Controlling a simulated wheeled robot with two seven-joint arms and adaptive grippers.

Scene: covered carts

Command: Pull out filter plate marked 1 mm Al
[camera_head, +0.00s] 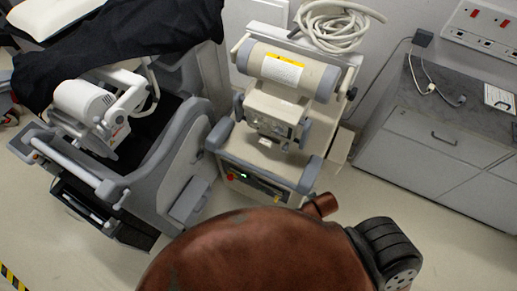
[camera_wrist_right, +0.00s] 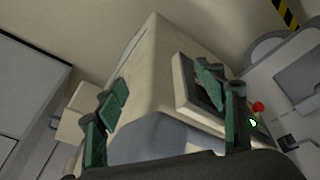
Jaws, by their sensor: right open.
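No plate with a readable "1 mm Al" mark shows in either view. In the head view a beige mobile machine (camera_head: 262,103) stands against the wall. A small white piece (camera_head: 268,143) shows on its middle housing, too small to identify. In the right wrist view my right gripper (camera_wrist_right: 165,112) is open, its green-padded fingers spread apart. The beige casing of a machine (camera_wrist_right: 155,75) lies beyond and between them. Whether the fingers touch it I cannot tell. I see nothing held. My left gripper is not in view.
A grey machine (camera_head: 178,160) partly under a black cover (camera_head: 150,35) stands at left. A coiled hose (camera_head: 335,22) lies on top of the beige machine. A grey cabinet (camera_head: 435,135) stands at right. Bare floor (camera_head: 455,245) shows at lower right.

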